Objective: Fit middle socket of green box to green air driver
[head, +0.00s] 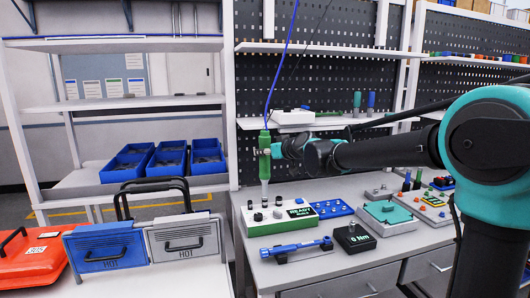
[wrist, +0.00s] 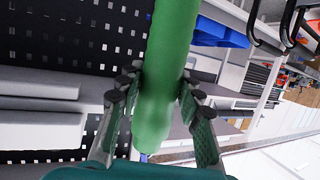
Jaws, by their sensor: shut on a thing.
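The green air driver (head: 264,141) hangs upright on a blue hose in the head view. My gripper (head: 273,151) is shut on its body from the right side. In the wrist view the green driver (wrist: 168,60) runs between the two dark fingers of my gripper (wrist: 152,92). The driver's pale lower end (head: 264,170) points down over the green box (head: 297,221), which has a white top and a READY label. Several small dark sockets (head: 277,214) stand on the box. The driver's tip seems just above a back socket; I cannot tell whether they touch.
A blue tray (head: 332,209) of small parts, a blue tool (head: 296,248) and a black block marked 0 Nm (head: 354,238) stand around the box. A teal-topped fixture (head: 388,213) is to the right. A shelf (head: 290,118) is behind the driver.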

